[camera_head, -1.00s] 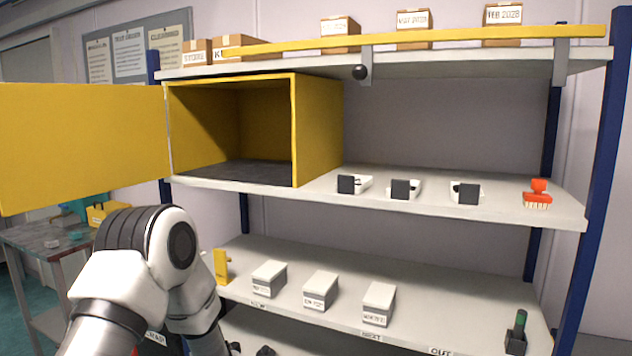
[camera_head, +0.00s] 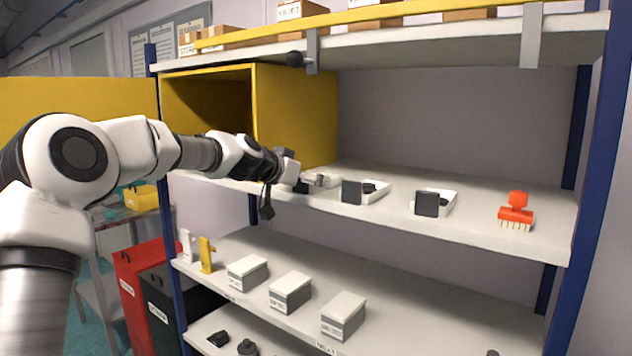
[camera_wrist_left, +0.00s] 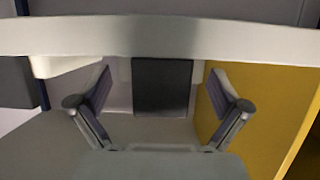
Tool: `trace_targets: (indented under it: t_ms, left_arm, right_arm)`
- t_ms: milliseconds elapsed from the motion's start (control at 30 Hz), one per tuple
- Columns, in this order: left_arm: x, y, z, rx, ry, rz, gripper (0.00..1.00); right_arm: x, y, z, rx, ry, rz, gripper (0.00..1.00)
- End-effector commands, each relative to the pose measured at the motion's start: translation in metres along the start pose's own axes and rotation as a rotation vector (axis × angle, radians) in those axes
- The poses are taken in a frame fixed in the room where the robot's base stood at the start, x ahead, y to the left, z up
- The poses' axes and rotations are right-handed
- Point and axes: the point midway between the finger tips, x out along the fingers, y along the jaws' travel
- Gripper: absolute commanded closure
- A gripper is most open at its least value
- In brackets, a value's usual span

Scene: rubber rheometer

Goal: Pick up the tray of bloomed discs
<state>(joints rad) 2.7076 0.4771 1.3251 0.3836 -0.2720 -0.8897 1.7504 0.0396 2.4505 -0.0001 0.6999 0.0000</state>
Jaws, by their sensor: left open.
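Three small white trays with dark square front plates stand on the middle shelf: a left one (camera_head: 322,179), a middle one (camera_head: 376,187) and a right one (camera_head: 447,199). Dark contents show in the middle and right trays; I cannot tell which tray has the bloomed discs. My left gripper (camera_head: 298,183) is at the left tray's front and hides much of it. In the left wrist view, my left gripper (camera_wrist_left: 160,82) is open, with the tray's dark plate (camera_wrist_left: 163,88) between its fingers, a gap on both sides. My right gripper is out of view.
The yellow cabinet (camera_head: 295,115) stands just left of the left tray, its door (camera_head: 80,95) open. A red brush (camera_head: 516,212) lies at the shelf's right. White boxes (camera_head: 290,291) stand on the shelf below. A yellow rail (camera_head: 440,8) runs above.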

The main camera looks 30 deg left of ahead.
Motion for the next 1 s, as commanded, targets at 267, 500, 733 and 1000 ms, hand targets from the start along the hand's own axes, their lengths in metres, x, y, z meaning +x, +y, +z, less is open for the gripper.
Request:
trace_targets:
  t_ms: [267, 500, 733, 1000]
  left_arm:
    - [0.010, 0.000, 0.001, -0.001, 0.001, 0.001, 0.00]
    - [0.010, 0.000, 0.001, -0.001, 0.000, 0.001, 0.68]
    - [0.010, 0.000, 0.001, 0.000, 0.000, 0.001, 0.68]
    - [0.005, 0.004, -0.011, 0.002, 0.001, 0.000, 0.68]
  right_arm:
    - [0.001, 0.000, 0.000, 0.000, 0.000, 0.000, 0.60]
    - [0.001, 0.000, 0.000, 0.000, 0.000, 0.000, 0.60]
    - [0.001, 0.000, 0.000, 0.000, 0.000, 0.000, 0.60]
    - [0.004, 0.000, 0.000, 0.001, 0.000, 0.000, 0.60]
